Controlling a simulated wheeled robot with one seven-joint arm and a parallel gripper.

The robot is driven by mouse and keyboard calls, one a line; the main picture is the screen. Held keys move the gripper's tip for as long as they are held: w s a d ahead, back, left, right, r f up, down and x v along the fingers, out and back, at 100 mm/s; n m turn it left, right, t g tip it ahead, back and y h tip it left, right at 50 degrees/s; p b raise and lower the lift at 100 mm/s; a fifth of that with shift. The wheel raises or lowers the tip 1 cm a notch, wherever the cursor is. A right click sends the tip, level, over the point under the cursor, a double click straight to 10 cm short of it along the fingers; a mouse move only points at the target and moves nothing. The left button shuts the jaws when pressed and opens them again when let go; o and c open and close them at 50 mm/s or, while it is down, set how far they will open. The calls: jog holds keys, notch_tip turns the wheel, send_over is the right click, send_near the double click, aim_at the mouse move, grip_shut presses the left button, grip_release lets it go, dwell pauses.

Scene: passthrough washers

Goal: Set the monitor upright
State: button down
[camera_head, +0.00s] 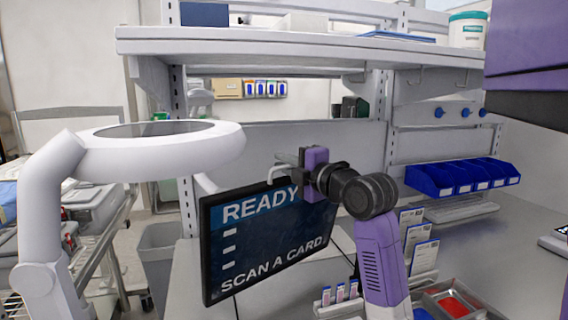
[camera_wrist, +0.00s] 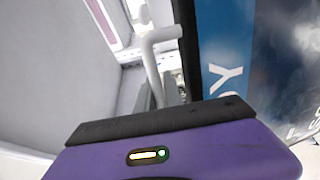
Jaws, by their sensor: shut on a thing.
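The monitor (camera_head: 262,240) has a dark frame and a blue screen reading "READY" and "SCAN A CARD". In the head view it stands above the worktop and is tilted, its left side lower than its right.
A white ring lamp (camera_head: 160,150) on a thick arm stands close at the left. A shelf (camera_head: 300,46) runs above the monitor. Blue bins (camera_head: 460,178) hang at the right. Card holders (camera_head: 420,245) and a tray with red contents (camera_head: 455,305) sit right of my arm.

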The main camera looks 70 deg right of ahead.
jog(key=shift+f, duration=0.1)
dwell(0.7)
jog(key=w, duration=0.1)
jog(key=w+d+g, duration=0.1)
jog(key=w+r+p, duration=0.1)
jog(key=shift+w+d+y, duration=0.2)
jog(key=shift+d+y, duration=0.1)
jog(key=shift+d, duration=0.05)
jog(key=c, duration=1.8)
grip_release()
jog(key=shift+b+v, duration=0.9)
jog(key=shift+v, duration=3)
